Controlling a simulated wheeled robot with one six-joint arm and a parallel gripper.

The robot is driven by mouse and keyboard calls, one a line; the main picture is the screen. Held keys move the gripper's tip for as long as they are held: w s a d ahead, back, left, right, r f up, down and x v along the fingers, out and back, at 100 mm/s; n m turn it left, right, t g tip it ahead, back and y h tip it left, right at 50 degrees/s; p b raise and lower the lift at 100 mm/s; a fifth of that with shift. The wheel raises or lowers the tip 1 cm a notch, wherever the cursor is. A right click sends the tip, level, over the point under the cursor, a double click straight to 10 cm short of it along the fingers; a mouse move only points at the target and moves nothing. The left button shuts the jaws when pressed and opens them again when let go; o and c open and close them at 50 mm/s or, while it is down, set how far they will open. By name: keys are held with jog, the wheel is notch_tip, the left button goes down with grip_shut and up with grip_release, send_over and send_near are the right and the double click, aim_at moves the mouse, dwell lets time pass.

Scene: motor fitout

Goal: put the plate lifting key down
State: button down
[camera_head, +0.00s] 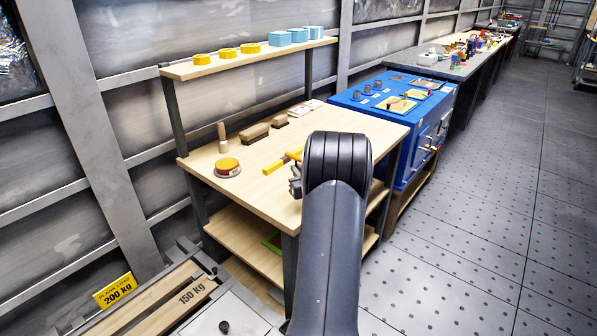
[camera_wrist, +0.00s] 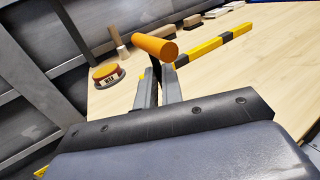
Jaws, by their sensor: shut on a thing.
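The plate lifting key (camera_wrist: 155,48) has an orange cylindrical handle on a thin dark stem. In the wrist view the stem runs down between my gripper's fingers (camera_wrist: 160,88), which are shut on it. The key's lower end is hidden behind the gripper body. In the head view my gripper (camera_head: 296,182) shows only in part beside my dark arm, over the wooden workbench (camera_head: 235,187). I cannot tell whether the key touches the bench top.
A yellow-and-black bar (camera_wrist: 213,46) lies on the bench beyond the key. A round orange-topped tin (camera_head: 228,167), a wooden peg (camera_head: 222,138) and brown blocks (camera_head: 255,132) stand toward the back. The bench front left is bare. A blue machine (camera_head: 400,105) stands right of it.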

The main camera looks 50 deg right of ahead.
jog(key=shift+f, duration=0.1)
jog(key=c, duration=1.6)
grip_release()
jog(key=shift+o, duration=0.2)
jog(key=shift+r, duration=0.2)
jog(key=b+v, duration=0.1)
jog(key=v, duration=1.1)
jog(key=shift+f, duration=0.1)
